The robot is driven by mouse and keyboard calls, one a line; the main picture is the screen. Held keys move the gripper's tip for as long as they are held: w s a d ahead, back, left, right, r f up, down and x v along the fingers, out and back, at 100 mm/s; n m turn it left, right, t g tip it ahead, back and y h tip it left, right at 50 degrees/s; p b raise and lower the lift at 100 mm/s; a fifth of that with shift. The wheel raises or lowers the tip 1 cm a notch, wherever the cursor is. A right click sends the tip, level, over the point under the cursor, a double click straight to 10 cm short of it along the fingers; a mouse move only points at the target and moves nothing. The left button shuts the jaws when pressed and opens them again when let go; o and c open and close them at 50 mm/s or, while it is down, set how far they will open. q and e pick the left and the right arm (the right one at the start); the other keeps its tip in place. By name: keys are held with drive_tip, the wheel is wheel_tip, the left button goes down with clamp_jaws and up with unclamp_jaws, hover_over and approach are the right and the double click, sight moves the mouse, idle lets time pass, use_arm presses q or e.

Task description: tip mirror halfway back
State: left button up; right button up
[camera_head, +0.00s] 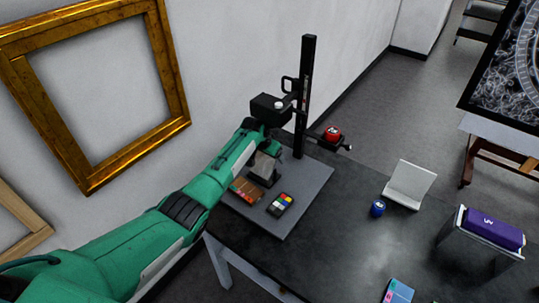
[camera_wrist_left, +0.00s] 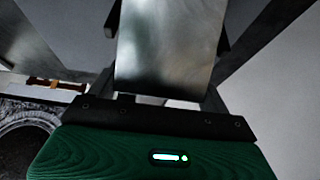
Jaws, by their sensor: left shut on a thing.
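The mirror is a small pale reflective plate (camera_head: 264,165) on a dark stand, on the grey board below the black column. In the left wrist view the mirror (camera_wrist_left: 170,45) fills the top middle as a tilted, shiny panel. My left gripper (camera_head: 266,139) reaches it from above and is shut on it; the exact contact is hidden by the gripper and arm. The mirror's hinge and exact angle cannot be made out. My right gripper is not in view.
A black copy stand column (camera_head: 305,95) with a side arm and red knob (camera_head: 332,134) rises behind the mirror. A colour chart (camera_head: 281,204) and brown block (camera_head: 246,189) lie beside it. A white bookend (camera_head: 409,184), blue jar (camera_head: 377,208) and purple box (camera_head: 490,228) stand right.

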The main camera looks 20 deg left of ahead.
use_arm(q)
drive_tip(key=shift+f, duration=0.15)
idle(0.4)
drive_tip(key=o, duration=0.9)
drive_tip(key=shift+o, duration=0.2)
